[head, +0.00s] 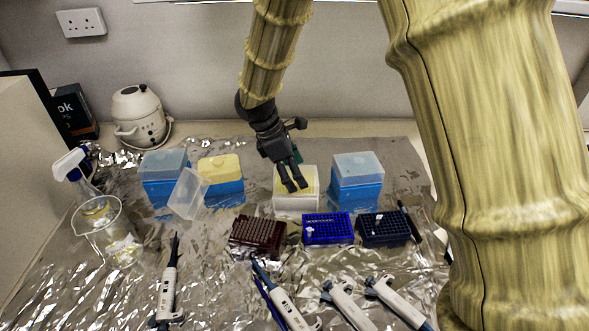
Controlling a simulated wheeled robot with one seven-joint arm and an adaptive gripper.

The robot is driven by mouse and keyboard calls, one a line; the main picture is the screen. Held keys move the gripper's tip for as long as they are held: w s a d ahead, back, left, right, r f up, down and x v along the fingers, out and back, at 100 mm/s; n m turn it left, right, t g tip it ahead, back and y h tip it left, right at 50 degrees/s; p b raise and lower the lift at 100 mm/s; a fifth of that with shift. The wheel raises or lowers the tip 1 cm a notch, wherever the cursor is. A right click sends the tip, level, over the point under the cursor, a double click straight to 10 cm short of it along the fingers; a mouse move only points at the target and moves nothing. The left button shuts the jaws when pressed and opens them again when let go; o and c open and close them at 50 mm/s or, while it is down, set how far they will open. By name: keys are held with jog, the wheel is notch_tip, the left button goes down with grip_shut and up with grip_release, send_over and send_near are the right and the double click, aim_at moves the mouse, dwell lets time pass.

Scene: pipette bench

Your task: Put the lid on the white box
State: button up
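The white box (296,203) stands in the middle of the foil-covered bench, with a pale yellow top showing and no lid on it. A clear, empty lid (187,194) rests tilted to the left, in front of the blue boxes and apart from the white box. My gripper (296,187) points down over the white box, its fingertips in front of the yellow top. I cannot tell whether it touches the box. The fingers look close together with nothing seen between them, but their opening is unclear at this size.
Blue boxes with clear lids stand at left (163,190) and right (356,192); an open blue box (225,194) has a yellow top. Dark red (256,236), blue (327,230) and navy (383,230) racks and several pipettes (170,285) lie in front. A beaker (103,238) stands left.

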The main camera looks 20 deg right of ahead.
jog(key=shift+s+f, duration=0.25)
jog(key=shift+f, duration=0.2)
jog(key=shift+c, duration=0.3)
jog(key=shift+w+f, duration=0.1)
jog(key=shift+f, duration=0.1)
jog(key=shift+c, duration=0.2)
jog(key=o, duration=1.3)
jog(key=shift+w+d, duration=0.1)
jog(key=shift+w, duration=0.1)
jog(key=shift+r, duration=0.15)
jog(key=v, duration=1.2)
